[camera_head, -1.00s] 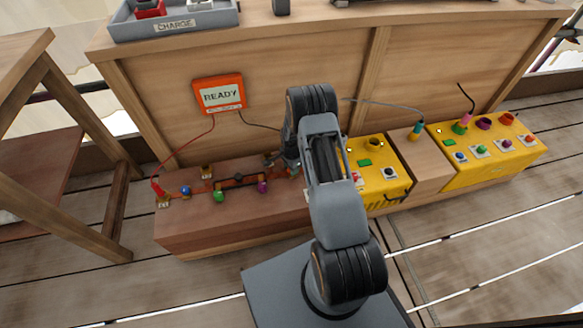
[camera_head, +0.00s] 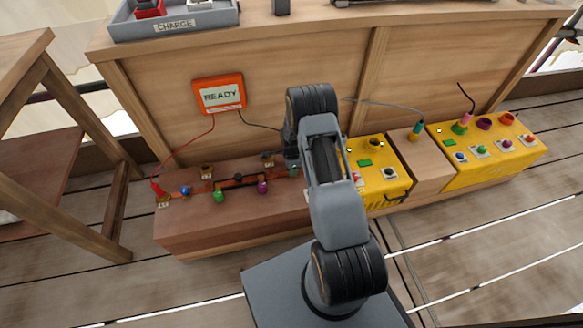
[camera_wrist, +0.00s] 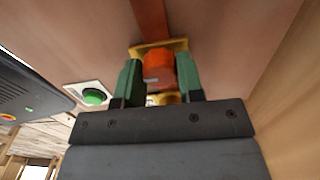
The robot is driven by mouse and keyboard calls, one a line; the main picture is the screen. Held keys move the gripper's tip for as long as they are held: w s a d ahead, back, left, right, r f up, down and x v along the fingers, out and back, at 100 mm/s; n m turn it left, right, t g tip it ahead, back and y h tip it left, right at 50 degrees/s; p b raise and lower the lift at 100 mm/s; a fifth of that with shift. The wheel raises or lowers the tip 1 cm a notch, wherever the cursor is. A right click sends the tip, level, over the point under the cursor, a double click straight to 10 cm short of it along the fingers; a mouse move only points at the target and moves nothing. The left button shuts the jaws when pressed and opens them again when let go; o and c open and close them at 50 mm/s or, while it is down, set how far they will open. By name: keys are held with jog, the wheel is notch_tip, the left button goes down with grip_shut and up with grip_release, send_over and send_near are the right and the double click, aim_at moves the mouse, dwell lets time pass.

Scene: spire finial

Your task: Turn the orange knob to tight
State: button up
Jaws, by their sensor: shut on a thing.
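The orange knob (camera_wrist: 161,64) sits on a yellow-brass plate (camera_wrist: 182,45) in the wrist view. The green fingers of my gripper (camera_wrist: 160,80) stand on both sides of it and are shut on it. A slanted mark shows on the knob's face, but I cannot read its setting. In the head view my arm hides the knob, and my gripper's end shows only partly over the brown wooden box (camera_head: 230,232).
A green button (camera_wrist: 94,97) on a white plate lies left of the knob. The box also carries several terminals and coloured knobs. A yellow panel (camera_head: 392,190) stands right of my arm.

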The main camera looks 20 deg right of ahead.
jog(key=o, duration=0.9)
jog(key=shift+r, duration=0.1)
notch_tip(320, 180, up, 14)
jog(key=p, duration=0.4)
jog(key=shift+f+p, duration=0.2)
jog(key=shift+p, duration=0.1)
